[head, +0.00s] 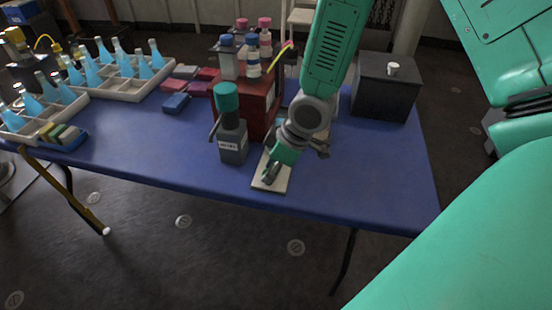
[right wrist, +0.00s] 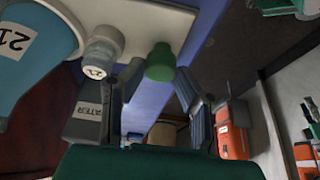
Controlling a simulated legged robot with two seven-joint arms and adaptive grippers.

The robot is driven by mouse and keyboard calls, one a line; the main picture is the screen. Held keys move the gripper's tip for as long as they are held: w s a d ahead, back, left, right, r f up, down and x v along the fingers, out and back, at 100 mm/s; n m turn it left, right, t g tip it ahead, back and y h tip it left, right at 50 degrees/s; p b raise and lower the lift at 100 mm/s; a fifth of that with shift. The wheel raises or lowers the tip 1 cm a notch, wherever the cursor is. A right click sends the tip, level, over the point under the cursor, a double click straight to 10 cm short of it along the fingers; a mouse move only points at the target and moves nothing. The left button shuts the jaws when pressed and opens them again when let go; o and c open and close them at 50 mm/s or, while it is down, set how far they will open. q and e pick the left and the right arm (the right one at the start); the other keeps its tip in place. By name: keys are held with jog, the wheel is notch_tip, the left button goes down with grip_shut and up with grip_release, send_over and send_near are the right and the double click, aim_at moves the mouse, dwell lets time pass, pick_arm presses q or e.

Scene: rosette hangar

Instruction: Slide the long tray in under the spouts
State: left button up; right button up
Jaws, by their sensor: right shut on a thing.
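The long tray (head: 262,184) is a pale cream strip on the blue table, its near end by the front edge. It runs back beside the red cabinet (head: 258,105), and my right arm hides much of it. My right gripper (head: 271,172) points down at the near end and is shut on the tray, apparently at a green knob. In the right wrist view the green knob (right wrist: 160,62) lies between the fingers, against the pale tray (right wrist: 165,20). I cannot make out the spouts clearly. My left gripper is not in view.
Bottles (head: 253,58) stand atop the red cabinet. A black box (head: 386,88) is at right. Racks of blue flasks (head: 130,85) and coloured blocks (head: 180,87) are left. The table's front right is clear.

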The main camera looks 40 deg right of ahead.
jog(key=shift+w+d+p, duration=0.25)
jog(key=shift+d+p, duration=0.05)
jog(key=shift+p, duration=0.05)
jog(key=shift+w+d+r+p, duration=0.15)
jog(key=shift+w+d+p, duration=1.9)
jog(key=shift+w+d, duration=0.25)
jog(key=shift+w+d+p, duration=0.9)
jog(key=shift+w+d, duration=0.3)
jog(key=shift+d, duration=0.2)
jog(key=shift+w+d, duration=0.25)
jog(key=shift+d, duration=0.1)
jog(key=shift+w+d, duration=0.75)
jog(key=shift+d, duration=0.05)
jog(key=o, duration=0.8)
jog(key=shift+o, duration=0.2)
jog(key=shift+s, duration=0.1)
